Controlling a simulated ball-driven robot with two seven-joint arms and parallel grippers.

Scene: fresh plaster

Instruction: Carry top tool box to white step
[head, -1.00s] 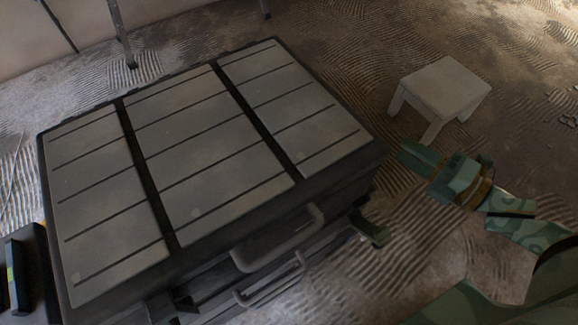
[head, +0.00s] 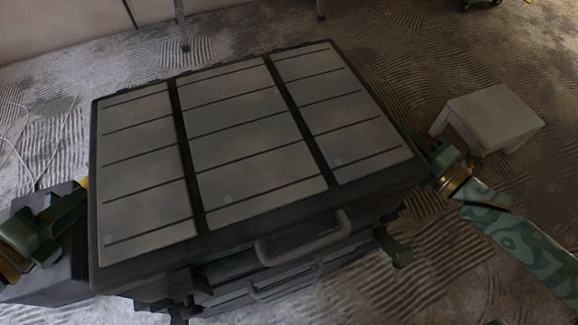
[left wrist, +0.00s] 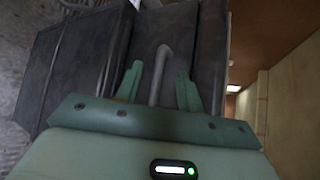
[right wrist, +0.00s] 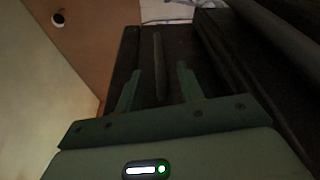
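The top tool box (head: 240,125) is a large dark box with grey slatted panels on its lid and a front handle. It sits on a stack of similar dark boxes. The white step (head: 495,112) stands on the floor to its right. My left gripper (head: 78,202) is at the box's left side. In the left wrist view its fingers (left wrist: 160,88) are apart, with a grey side handle bar (left wrist: 159,75) between them. My right gripper (head: 428,150) is at the right side. In the right wrist view its fingers (right wrist: 157,85) are apart around another bar (right wrist: 158,65).
A lower dark box (head: 55,275) stands on the floor at the left, partly behind my left arm. A latch-like part (head: 393,247) sticks out of the stack at the right front. Metal legs (head: 182,30) stand behind the stack. Bare ridged floor lies between stack and step.

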